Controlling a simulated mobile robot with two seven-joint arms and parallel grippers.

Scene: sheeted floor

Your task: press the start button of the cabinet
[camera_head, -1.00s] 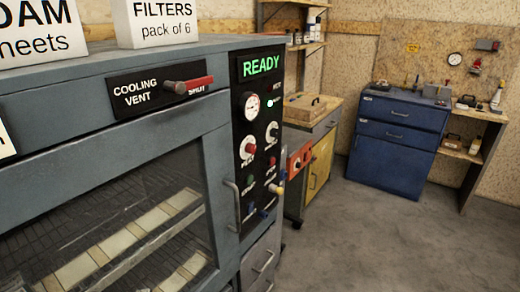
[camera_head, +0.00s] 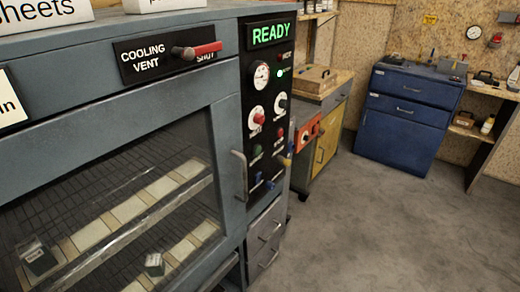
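The grey-blue cabinet (camera_head: 228,130) fills the left of the head view. Its black control panel (camera_head: 268,100) is on the right of its front, seen at an angle. A green lit READY display (camera_head: 271,33) tops the panel. A small green button (camera_head: 257,151), with a label too small to read surely, sits low on the panel's left. A red button (camera_head: 280,133) is to its upper right. A dial gauge (camera_head: 261,74) and two knobs, one red-centred (camera_head: 257,117) and one black-centred (camera_head: 282,103), are above. Neither gripper is in view.
A red-handled cooling vent lever (camera_head: 197,50) and a door handle (camera_head: 240,173) stick out from the cabinet front. Glass shows racks inside. A blue drawer cabinet (camera_head: 405,115) and a wooden-topped bench (camera_head: 320,90) stand behind. The floor (camera_head: 400,235) at right is clear.

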